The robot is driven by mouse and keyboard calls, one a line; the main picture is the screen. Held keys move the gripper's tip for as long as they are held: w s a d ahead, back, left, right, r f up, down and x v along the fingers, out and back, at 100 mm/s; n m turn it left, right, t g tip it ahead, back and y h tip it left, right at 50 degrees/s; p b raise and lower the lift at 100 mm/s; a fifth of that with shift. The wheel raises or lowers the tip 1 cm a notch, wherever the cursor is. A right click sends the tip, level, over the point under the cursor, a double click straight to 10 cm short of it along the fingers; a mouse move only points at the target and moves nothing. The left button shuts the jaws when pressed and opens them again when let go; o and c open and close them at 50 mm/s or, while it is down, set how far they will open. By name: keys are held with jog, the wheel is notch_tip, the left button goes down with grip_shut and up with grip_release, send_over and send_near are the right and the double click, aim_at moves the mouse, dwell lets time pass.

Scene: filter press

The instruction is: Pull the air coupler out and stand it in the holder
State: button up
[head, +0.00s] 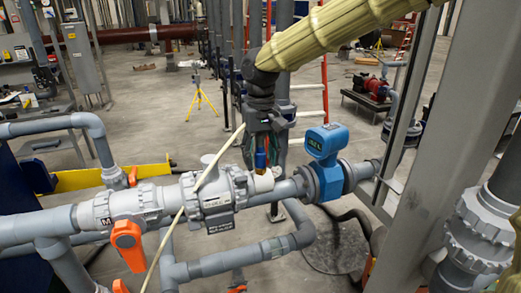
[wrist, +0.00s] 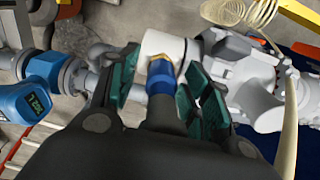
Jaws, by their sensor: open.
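The air coupler (head: 261,159), a blue collar with a brass end, points down at a white round cup (head: 262,182) on the grey pipe. In the wrist view the blue collar (wrist: 160,78) has a dark body behind it, and its brass end is at the edge of the white cup (wrist: 163,46). I cannot tell whether the coupler is seated in the cup. My gripper (head: 261,150) points down over it. In the wrist view the teal pads of my gripper (wrist: 163,82) stand apart on both sides of the coupler, with visible gaps.
A cream hose (head: 190,200) runs diagonally past the grey valve body (head: 212,192). A blue flow meter (head: 327,150) stands close right of the cup. An orange valve handle (head: 128,245) hangs at left. A grey steel column (head: 440,150) rises at right.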

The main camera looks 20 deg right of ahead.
aim_at(261, 135)
jog(key=shift+a, duration=0.15)
dwell(0.4)
grip_shut()
jog(key=shift+r, duration=0.15)
jog(key=shift+r+p, duration=0.6)
jog(key=shift+r, duration=2.25)
